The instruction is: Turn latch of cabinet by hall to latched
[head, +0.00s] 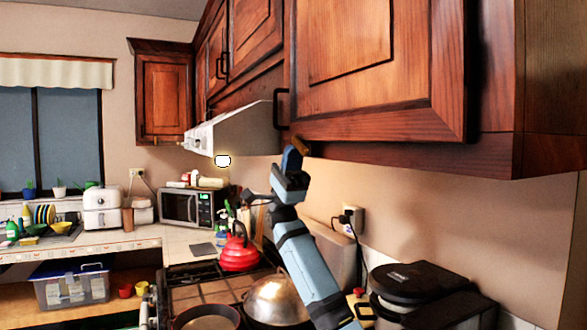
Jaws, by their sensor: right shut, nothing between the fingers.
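The large wooden cabinet (350,50) fills the upper right, and its door looks closed. A small brass-coloured piece, apparently the latch (300,146), sits at the lower left corner of this door, below the black handle. Its exact turn angle is too small to tell. My right gripper (292,153) is raised under the cabinet's bottom edge, with its tip right beside the latch. I cannot tell whether they touch. The gripper is shut and empty. My left gripper is not in view.
The range hood (235,130) is just left of my right gripper. Below the arm are a metal pot lid (277,299), a red kettle (239,251) and the stove. A black appliance (420,290) stands at the right. The wall under the cabinet, right of the arm, is mostly clear.

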